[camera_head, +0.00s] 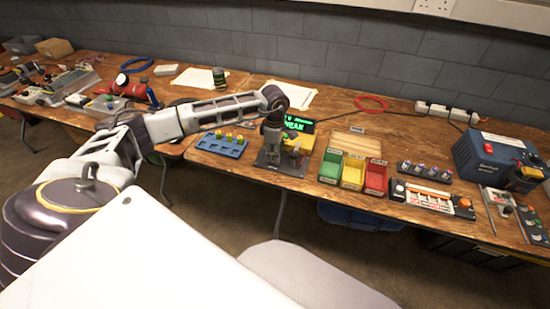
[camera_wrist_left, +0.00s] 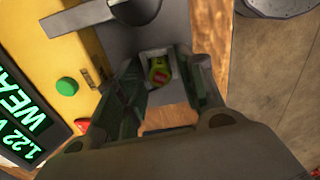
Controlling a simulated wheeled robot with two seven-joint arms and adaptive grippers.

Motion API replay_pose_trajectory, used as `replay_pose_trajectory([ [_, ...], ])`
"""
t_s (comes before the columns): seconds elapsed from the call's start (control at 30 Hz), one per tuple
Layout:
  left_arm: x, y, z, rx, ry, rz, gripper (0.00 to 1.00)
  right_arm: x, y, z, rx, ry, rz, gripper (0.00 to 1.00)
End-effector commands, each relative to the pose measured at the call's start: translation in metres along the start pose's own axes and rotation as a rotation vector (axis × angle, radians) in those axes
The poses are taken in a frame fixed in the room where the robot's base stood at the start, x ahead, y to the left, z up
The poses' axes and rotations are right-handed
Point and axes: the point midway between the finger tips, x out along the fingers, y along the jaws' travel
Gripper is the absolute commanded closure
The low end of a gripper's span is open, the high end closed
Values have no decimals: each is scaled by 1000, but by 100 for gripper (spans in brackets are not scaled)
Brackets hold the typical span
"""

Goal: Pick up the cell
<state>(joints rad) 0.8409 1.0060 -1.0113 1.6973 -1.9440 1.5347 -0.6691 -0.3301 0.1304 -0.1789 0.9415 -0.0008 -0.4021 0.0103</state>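A yellow-green cell with a red patch (camera_wrist_left: 158,72) sits in a square grey socket of the tester. The tester (camera_head: 291,153) stands on the bench, with a yellow body (camera_wrist_left: 65,52) and a green button (camera_wrist_left: 67,86). Its green-lit display (camera_head: 299,125) reads WEAK, and 1.22 shows in the wrist view. My left gripper (camera_head: 271,142) is over the socket, pointing down. In the wrist view its fingers (camera_wrist_left: 158,75) are apart, one on each side of the cell, with gaps visible. The head view hides the cell behind the gripper. My right gripper is not in view.
A blue tray (camera_head: 211,148) with several cells lies left of the tester. Green (camera_head: 331,167), yellow (camera_head: 353,173) and red (camera_head: 375,179) bins stand to its right. A wooden tray (camera_head: 356,144) lies behind them. Bench front edge is close to the tester.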

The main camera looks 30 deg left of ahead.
Motion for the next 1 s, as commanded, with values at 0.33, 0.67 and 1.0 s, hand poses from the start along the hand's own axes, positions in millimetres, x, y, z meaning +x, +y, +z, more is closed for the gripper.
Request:
replay_pose_trajectory([
  [0.33,0,0,0,0,0,0,100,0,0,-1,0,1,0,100],
  [0.67,-4,0,0,0,-1,1,100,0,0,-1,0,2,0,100],
  [1.0,-40,1,0,0,-1,3,100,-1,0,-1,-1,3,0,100],
])
